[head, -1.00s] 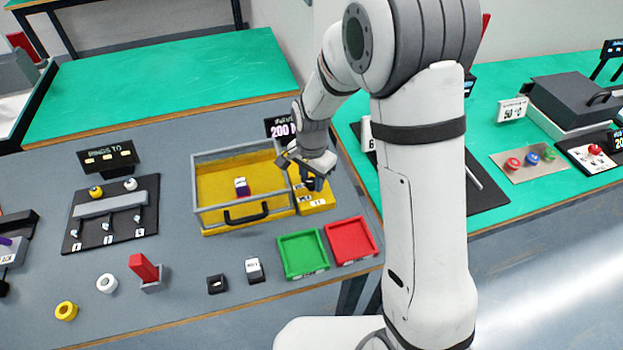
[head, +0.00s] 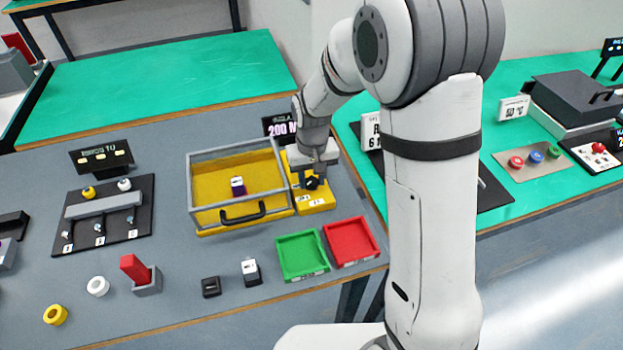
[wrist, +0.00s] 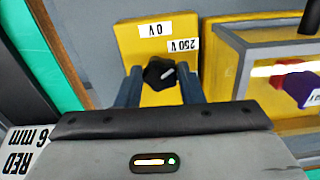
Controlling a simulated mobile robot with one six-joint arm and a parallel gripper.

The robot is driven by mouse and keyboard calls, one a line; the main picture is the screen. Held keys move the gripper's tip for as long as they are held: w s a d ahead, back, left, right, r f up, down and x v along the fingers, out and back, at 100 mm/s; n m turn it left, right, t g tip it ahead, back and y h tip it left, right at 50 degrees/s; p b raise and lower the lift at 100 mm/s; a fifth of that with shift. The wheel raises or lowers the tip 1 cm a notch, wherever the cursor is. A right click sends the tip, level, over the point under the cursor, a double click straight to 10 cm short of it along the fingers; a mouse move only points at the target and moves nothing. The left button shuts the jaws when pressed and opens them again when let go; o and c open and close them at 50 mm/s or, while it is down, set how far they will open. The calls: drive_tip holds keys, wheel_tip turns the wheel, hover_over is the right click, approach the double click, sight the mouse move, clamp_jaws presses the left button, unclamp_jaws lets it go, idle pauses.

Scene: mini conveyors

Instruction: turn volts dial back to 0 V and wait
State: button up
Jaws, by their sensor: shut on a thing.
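The volts dial is a black knob (wrist: 159,73) with a white pointer mark on a yellow plate (wrist: 130,42). The plate has a "0 V" label (wrist: 155,30) and a "250 V" label (wrist: 183,45). In the wrist view my gripper (wrist: 160,88) has its two fingers on either side of the knob, shut on it. The white mark points toward the lower right side of the knob, roughly toward the "250 V" side. In the head view my gripper (head: 312,178) is down over the yellow dial box (head: 318,199), and the knob is partly hidden.
Left of the dial box stands a clear-walled yellow tester box (head: 205,215) with a handle and a small purple-and-white part (head: 237,187) inside. A display (head: 281,129) reading "200 M" stands behind. Green (head: 290,268) and red (head: 368,258) trays lie in front.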

sight(314, 181)
drive_tip(key=n+b, duration=0.1)
drive_tip(key=n, duration=0.4)
drive_tip(key=shift+d+n, duration=0.1)
drive_tip(key=shift+n, duration=0.3)
drive_tip(key=n, duration=0.5)
drive_tip(key=shift+w+b, duration=0.15)
drive_tip(key=shift+b, duration=0.15)
drive_tip(key=shift+d+n, duration=0.1)
drive_tip(key=shift+n, duration=0.3)
drive_tip(key=o, duration=1)
wheel_tip(314, 181, up, 8)
drive_tip(key=shift+f, duration=0.1)
